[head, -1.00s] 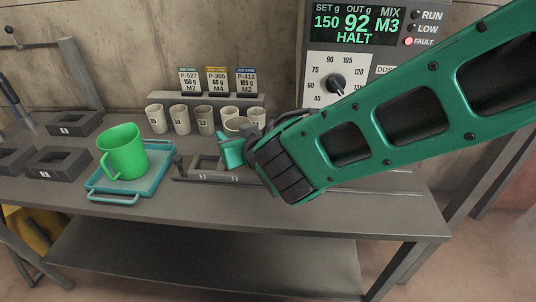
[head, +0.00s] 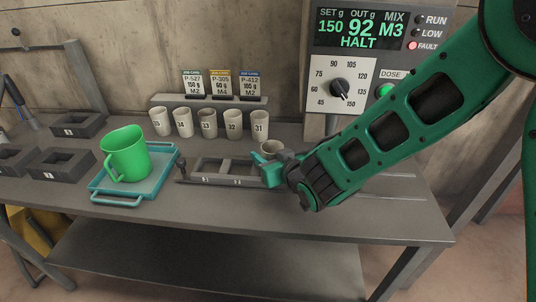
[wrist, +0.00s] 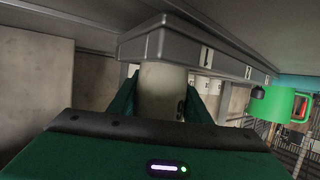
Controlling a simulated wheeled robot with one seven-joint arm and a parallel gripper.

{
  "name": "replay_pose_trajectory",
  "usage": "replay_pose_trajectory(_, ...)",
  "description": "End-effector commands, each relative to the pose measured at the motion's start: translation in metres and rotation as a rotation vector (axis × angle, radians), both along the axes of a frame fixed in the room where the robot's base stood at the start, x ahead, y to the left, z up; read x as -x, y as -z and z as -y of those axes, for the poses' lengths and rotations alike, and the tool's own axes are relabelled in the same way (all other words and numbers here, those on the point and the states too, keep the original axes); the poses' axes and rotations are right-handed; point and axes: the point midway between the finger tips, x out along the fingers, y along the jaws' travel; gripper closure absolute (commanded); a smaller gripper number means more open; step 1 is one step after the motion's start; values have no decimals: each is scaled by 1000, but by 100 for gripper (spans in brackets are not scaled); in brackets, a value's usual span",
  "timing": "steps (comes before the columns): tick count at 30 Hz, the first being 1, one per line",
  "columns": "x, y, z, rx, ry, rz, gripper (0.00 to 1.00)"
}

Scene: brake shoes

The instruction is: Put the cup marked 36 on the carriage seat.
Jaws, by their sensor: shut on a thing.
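My gripper (head: 270,170) is shut on a pale cup (head: 272,147), whose rim shows above the teal fingers. In the wrist view the cup (wrist: 161,90) stands between both fingers, with only part of a dark digit visible, so I cannot read its number. The grey carriage (head: 225,163) lies on the bench just left of my gripper, with open seats and small white labels. It also shows in the wrist view (wrist: 215,52), close by the cup's end. My gripper hides the carriage's right end. I cannot tell whether cup and carriage touch.
Several cups stand in a row behind the carriage, including cup 31 (head: 260,124) and cup 35 (head: 160,122). A green mug (head: 125,155) stands on a teal tray (head: 165,181) to the left. The dosing machine (head: 355,70) is behind.

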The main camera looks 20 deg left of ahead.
Motion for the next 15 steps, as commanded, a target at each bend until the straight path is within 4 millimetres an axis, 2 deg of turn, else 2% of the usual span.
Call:
replay_pose_trajectory(9,0,2,0,0,0,0,81)
replay_pose_trajectory(10,0,2,0,0,1,1,51)
replay_pose_trajectory(12,0,2,0,-1,1,0,37)
replay_pose_trajectory(15,-1,2,1,-1,1,0,37)
